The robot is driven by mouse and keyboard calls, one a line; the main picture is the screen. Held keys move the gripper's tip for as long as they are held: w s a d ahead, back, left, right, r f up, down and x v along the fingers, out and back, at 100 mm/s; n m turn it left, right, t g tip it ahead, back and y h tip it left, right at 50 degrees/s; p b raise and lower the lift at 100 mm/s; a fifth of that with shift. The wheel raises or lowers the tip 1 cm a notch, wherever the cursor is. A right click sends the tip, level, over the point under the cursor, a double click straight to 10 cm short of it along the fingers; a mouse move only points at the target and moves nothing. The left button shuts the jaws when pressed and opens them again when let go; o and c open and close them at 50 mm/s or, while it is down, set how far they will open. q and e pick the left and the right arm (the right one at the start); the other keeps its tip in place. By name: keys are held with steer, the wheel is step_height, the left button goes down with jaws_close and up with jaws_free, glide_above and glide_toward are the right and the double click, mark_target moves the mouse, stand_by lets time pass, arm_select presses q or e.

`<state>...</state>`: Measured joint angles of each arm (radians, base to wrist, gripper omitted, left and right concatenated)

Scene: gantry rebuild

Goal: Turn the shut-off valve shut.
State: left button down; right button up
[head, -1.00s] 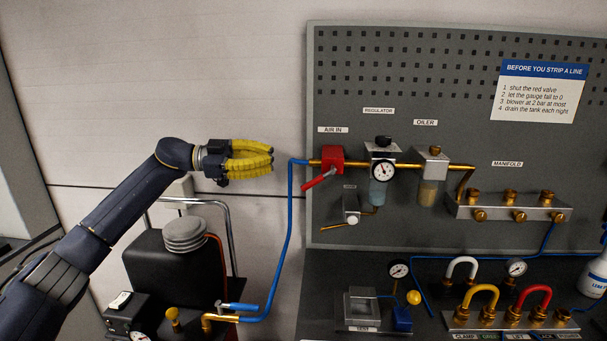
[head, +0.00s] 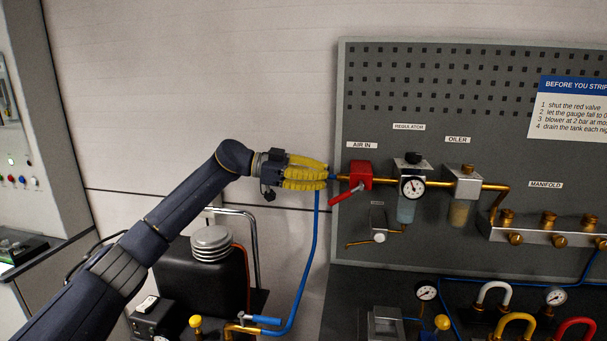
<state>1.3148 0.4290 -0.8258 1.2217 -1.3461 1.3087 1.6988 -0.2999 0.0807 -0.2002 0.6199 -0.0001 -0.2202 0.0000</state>
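The red shut-off valve (head: 360,174) sits on the brass pipe under the AIR IN label, on the left side of the grey pegboard. Its red lever (head: 346,194) slants down and to the left, away from the pipe. My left gripper (head: 326,174) has yellow fingers that point right. Their tips are just left of the valve, by the blue hose and a little above the lever's free end. I see no grip on the lever. The fingers are seen side-on and overlap, so their opening is unclear. My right gripper is not in view.
The blue hose (head: 314,240) drops from the pipe's left end to the black compressor tank (head: 203,280) below. The regulator gauge (head: 412,187) and oiler (head: 462,184) are right of the valve. A small drain fitting (head: 378,226) hangs below it. The wall above my arm is clear.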

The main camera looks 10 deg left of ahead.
mark_target(347, 192)
arm_select(q)
steer(key=shift+w+d+f, duration=0.15)
steer(key=shift+d+f, duration=0.45)
steer(key=shift+f, duration=0.25)
steer(key=shift+w+d+f, duration=0.15)
steer(key=shift+d+f, duration=0.45)
steer(key=shift+f, duration=0.2)
steer(key=shift+a+f, duration=0.1)
